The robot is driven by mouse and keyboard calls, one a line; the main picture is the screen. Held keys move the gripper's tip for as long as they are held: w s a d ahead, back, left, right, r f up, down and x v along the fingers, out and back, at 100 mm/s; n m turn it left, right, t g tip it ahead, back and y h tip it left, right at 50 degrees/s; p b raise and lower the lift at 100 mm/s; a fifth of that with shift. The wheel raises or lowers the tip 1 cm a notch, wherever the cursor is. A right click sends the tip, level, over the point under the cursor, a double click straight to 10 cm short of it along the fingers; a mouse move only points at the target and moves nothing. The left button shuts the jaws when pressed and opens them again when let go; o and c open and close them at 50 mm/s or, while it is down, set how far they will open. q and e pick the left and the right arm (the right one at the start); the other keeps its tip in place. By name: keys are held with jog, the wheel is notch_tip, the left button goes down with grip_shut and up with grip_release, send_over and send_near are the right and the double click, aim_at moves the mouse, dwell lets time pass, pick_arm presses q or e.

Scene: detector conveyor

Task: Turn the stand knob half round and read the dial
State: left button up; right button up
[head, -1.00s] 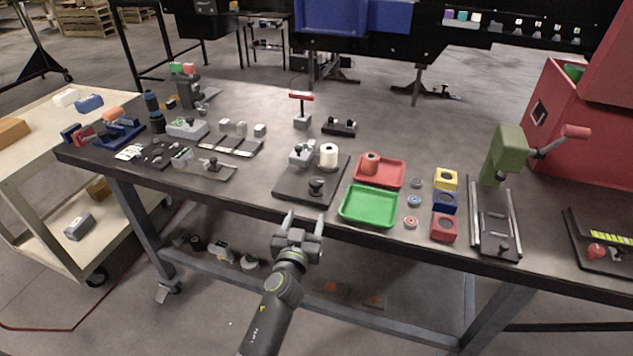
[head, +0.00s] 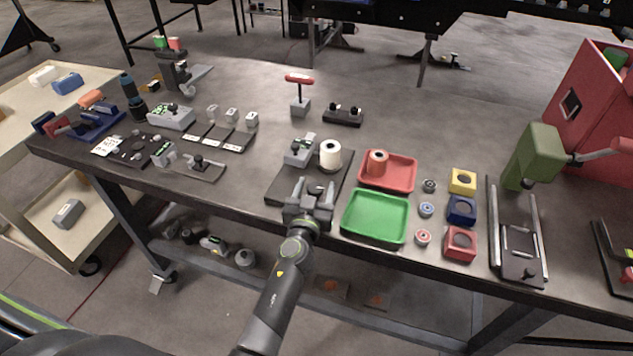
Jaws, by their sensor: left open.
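A dark base plate (head: 280,184) near the table's front edge carries a small grey block-like device (head: 299,151) and a white cylinder (head: 331,153). No dial face can be read on them from here. The plate's black knob is hidden by my left gripper (head: 313,187). That gripper is open, its two fingers pointing away over the front part of the plate, around where the knob stands. I cannot tell whether the fingers touch the knob. My right gripper is out of view.
A green tray (head: 376,238) and a red tray (head: 410,173) with a reddish cylinder lie just right of the plate. A T-handled tool (head: 300,96) and a black block (head: 343,117) stand behind.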

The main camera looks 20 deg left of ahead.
pick_arm(q)
jog(key=shift+s, duration=0.1)
jog(key=shift+r, duration=0.1)
jog(key=shift+c, duration=0.7)
jog(key=c, duration=0.9)
jog(key=shift+o, duration=0.2)
jog(key=m+h+p, duration=0.1)
jog(key=h+p, duration=0.1)
jog(key=m+h+p, duration=0.2)
jog(key=h+p, duration=0.1)
jog(key=m+g+h+p, duration=0.1)
jog(key=m+h+p, duration=0.1)
jog(key=h, duration=0.1)
jog(key=shift+r, duration=0.25)
jog(key=shift+f+m+g+h+p, duration=0.1)
jog(key=shift+m+g+h+p, duration=0.3)
jog(key=shift+m+h+p, duration=0.4)
jog(key=shift+f+m+g+h+p, duration=0.15)
jog(key=shift+m+g+h+p, duration=0.35)
jog(key=shift+h, duration=0.5)
